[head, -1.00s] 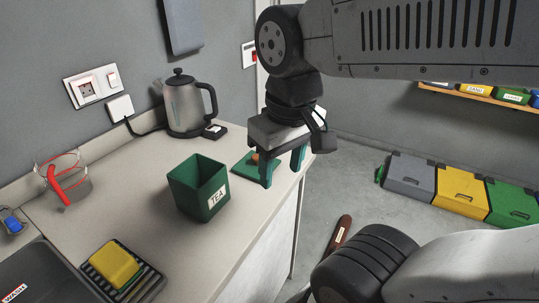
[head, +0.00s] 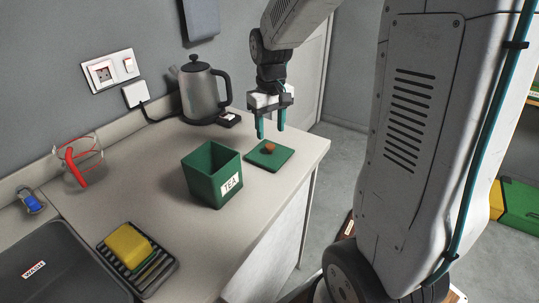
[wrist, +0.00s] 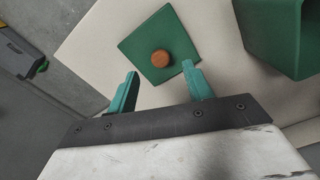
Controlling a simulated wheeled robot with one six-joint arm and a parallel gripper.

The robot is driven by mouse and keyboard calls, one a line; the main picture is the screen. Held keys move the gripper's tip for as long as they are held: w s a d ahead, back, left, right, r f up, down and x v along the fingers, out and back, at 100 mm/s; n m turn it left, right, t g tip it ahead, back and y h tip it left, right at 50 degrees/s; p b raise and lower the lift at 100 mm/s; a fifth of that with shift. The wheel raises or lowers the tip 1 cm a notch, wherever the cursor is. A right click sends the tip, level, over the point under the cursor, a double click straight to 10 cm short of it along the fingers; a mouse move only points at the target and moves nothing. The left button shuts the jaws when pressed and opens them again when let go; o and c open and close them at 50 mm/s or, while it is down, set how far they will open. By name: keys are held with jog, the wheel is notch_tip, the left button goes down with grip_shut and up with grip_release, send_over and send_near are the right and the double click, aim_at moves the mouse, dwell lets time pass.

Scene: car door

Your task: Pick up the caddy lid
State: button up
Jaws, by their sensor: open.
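The caddy lid (head: 269,156) is a flat green square with a round brown knob (head: 270,147), lying on the counter near its right edge. It also shows in the wrist view (wrist: 160,45), with the knob (wrist: 160,58) in its middle. My gripper (head: 270,137) is open and empty, with teal fingers pointing down, above the lid and apart from it. In the wrist view the fingertips (wrist: 160,68) are spread to either side of the knob, a little short of it. The green tea caddy (head: 208,178) stands open-topped to the left of the lid.
A kettle (head: 200,92) stands behind the caddy against the wall. The counter (head: 262,190) in front of the lid is clear.

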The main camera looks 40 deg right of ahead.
aim_at(270, 145)
jog(key=f, duration=0.5)
jog(key=shift+w+f, duration=0.2)
jog(key=shift+c, duration=0.3)
jog(key=c, duration=1)
